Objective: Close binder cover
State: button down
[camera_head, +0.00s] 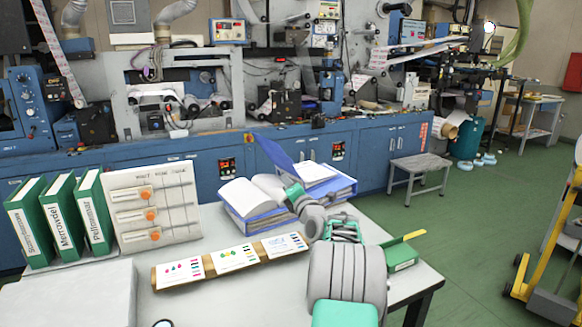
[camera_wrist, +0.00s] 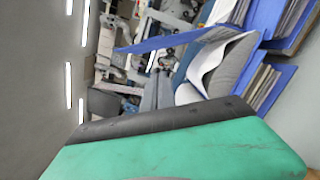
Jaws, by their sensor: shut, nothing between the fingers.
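The blue binder (camera_head: 262,222) lies open on the grey table, with white pages fanned up on its left half and a flatter stack on its right. Its blue cover (camera_head: 273,153) stands tilted up at the back, not lying on the pages. In the wrist view the cover is a thin blue sheet (camera_wrist: 170,40) beside curled pages (camera_wrist: 207,64). My gripper (camera_head: 291,192) is shut and empty, in front of the pages near the binder's middle; whether it touches them I cannot tell. Its green and black finger fills the lower wrist view. My arm hides part of the binder's right side.
A wooden strip with cards (camera_head: 235,257) lies in front of the binder. A green box (camera_head: 402,258) is at the right edge. Blue cabinets and machines stand behind.

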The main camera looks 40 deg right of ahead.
aim_at(291, 167)
jog(key=x, duration=0.4)
jog(key=shift+a+p, duration=0.1)
jog(key=shift+p, duration=0.25)
jog(key=d, duration=0.1)
jog(key=d+r, duration=0.1)
jog(key=d+r+p, duration=0.1)
jog(key=shift+s+d, duration=0.25)
jog(key=shift+s, duration=0.1)
jog(key=shift+r, duration=0.1)
